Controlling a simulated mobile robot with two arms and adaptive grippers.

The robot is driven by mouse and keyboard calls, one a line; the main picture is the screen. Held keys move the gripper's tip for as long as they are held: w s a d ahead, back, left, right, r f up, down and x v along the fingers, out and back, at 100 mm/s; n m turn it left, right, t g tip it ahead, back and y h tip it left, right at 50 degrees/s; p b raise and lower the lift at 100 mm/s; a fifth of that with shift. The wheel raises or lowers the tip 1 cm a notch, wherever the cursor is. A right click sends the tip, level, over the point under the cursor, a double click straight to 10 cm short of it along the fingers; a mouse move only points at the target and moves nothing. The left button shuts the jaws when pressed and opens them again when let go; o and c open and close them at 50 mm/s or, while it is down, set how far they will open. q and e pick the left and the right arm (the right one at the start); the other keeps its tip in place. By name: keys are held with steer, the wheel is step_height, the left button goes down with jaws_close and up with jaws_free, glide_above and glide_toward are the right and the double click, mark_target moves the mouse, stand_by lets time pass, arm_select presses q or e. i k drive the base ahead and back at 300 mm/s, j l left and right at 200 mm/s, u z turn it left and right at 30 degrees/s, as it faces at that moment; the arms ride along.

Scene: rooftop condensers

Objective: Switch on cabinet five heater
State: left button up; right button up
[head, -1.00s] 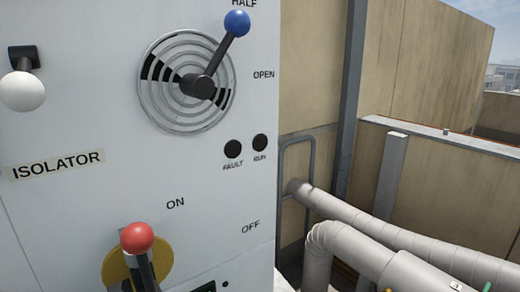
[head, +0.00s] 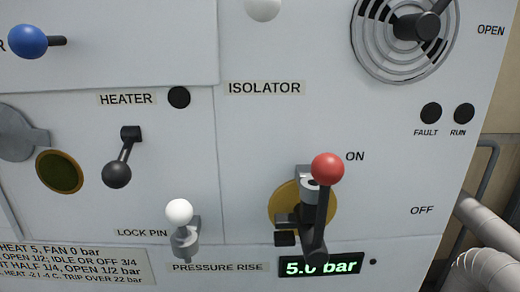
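The heater lever (head: 118,170) is a short black lever with a black ball end. It hangs down and slightly left from its pivot, under the HEATER label (head: 126,99) on the pale cabinet front. A round black indicator (head: 179,97) beside the label looks dark. No cabinet number is readable in this view. Neither of my grippers is in view.
Right of the heater are a white lock pin knob (head: 179,212) and a red-knobbed isolator lever (head: 327,169) standing out over a yellow disc. A display (head: 320,266) reads 5.0 bar. A blue knob (head: 28,41) sticks out at upper left. Pipes (head: 490,238) run at right.

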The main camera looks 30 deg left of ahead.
mark_target(116, 174)
steer(key=k+u, duration=0.1)
steer(key=u, duration=1.6)
